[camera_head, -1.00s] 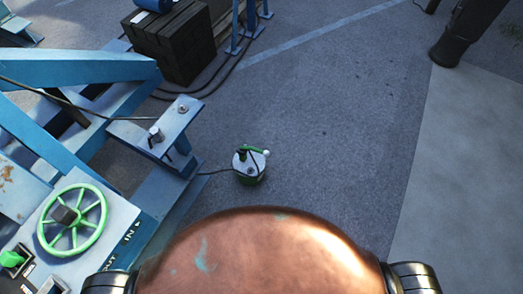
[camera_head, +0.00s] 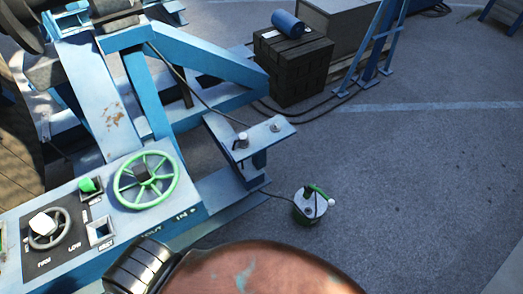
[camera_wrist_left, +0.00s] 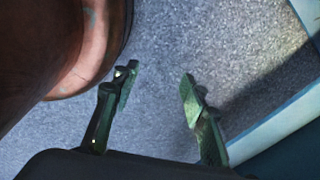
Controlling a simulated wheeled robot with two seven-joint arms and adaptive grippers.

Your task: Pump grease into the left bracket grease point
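A small white and green grease pump (camera_head: 308,206) with a green lever stands on the asphalt right of the blue frame. A dark hose runs from it to the blue bracket (camera_head: 262,133), which carries a small upright fitting (camera_head: 241,141) and a round one (camera_head: 276,127) on top. I cannot tell which is the grease point. In the left wrist view my left gripper (camera_wrist_left: 158,88) is open, with only asphalt between its fingers. A blue beam edge (camera_wrist_left: 275,128) lies right of it. My right gripper is not in view.
A control panel with a green handwheel (camera_head: 146,180) and a smaller wheel (camera_head: 48,228) fills the lower left. Dark stacked blocks (camera_head: 292,68) with a blue cylinder (camera_head: 288,24) stand at the back. Open asphalt (camera_head: 420,170) lies to the right.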

